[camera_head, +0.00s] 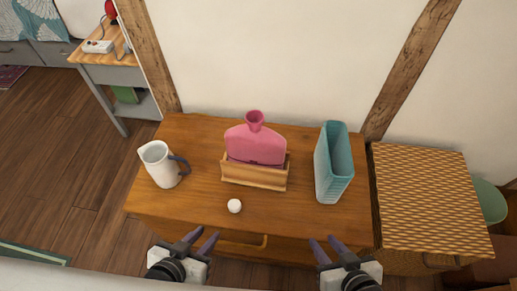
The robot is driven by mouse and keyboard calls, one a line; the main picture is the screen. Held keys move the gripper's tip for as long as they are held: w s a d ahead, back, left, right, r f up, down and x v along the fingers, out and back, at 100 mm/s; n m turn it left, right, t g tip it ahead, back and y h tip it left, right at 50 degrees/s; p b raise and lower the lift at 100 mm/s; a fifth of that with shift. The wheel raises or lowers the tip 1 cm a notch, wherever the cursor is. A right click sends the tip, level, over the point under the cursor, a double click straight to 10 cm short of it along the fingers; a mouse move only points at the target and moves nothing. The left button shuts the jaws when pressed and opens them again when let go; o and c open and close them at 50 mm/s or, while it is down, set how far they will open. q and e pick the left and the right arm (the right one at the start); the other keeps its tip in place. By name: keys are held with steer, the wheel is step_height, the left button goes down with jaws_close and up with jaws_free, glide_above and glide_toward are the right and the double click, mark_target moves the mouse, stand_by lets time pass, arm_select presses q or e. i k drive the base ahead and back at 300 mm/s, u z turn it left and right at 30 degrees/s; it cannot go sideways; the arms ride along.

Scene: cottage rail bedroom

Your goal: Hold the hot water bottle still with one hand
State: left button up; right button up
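A pink hot water bottle (255,143) stands upright in a low wooden holder (252,178) on the wooden dresser top, its round open neck pointing up. The holder hides its bottom part. My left gripper (204,240) is open and empty at the dresser's front edge, to the left of and nearer than the bottle. My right gripper (326,248) is open and empty at the front edge, to the right. Neither gripper touches the bottle.
A white jug (158,165) with a dark handle stands left. A small white ball (234,206) lies in front of the holder. A tall teal container (333,165) stands right. The wooden dresser (297,213) has free room front right. A woven-topped cabinet (430,195) adjoins it.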

mark_target(253, 143)
steer(key=z, duration=0.8)
steer(key=k, duration=0.85)
steer(key=u, duration=1.2)
steer(key=i, duration=0.5)
